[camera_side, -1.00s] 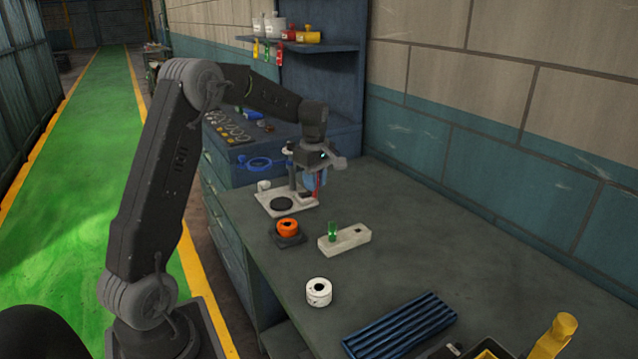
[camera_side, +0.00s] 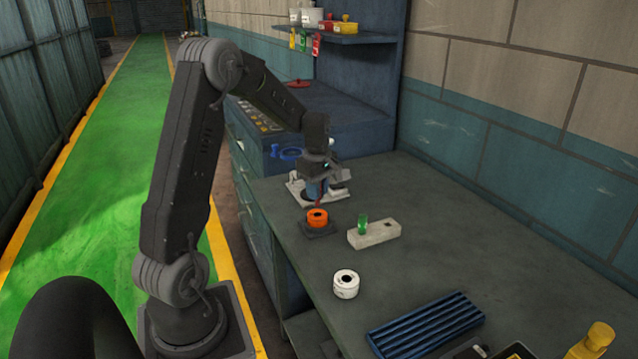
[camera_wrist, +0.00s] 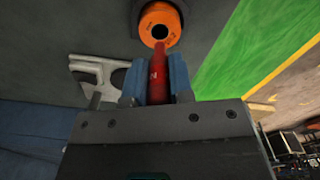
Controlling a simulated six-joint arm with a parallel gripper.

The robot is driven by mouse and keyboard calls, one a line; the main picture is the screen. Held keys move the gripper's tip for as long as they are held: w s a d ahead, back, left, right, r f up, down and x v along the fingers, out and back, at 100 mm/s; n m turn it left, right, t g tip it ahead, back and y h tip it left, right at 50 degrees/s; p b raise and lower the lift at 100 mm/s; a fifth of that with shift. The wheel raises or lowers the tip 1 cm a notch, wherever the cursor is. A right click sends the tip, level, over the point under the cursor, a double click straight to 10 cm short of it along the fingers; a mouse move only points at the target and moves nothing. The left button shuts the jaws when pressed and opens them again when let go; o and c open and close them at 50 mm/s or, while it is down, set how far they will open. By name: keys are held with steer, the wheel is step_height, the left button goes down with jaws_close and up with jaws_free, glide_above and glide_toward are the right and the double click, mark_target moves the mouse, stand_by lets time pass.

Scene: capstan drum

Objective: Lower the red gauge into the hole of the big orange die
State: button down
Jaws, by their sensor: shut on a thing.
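The big orange die (camera_side: 317,219) sits on a dark square base (camera_side: 322,231) on the bench. In the wrist view it is an orange ring (camera_wrist: 148,18) with a dark round hole at the top of the picture. My gripper (camera_wrist: 158,80) is shut on the red gauge (camera_wrist: 157,70), held between blue jaws and pointing at the die. In the side view my gripper (camera_side: 317,192) is right above the die, and the gauge is mostly hidden.
A pale block (camera_side: 374,235) with a green gauge (camera_side: 362,224) stands right of the die. A white ring (camera_side: 346,284) and a blue ribbed tray (camera_side: 425,325) lie nearer. A light stand (camera_side: 300,192) is behind my gripper.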

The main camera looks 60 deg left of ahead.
mark_target(318, 205)
steer(key=shift+f, duration=1.65)
steer(key=shift+f, duration=0.65)
stand_by(2.0)
steer(key=c, duration=0.9)
jaws_free()
step_height(318, 205, up, 14)
steer(key=shift+f, duration=0.1)
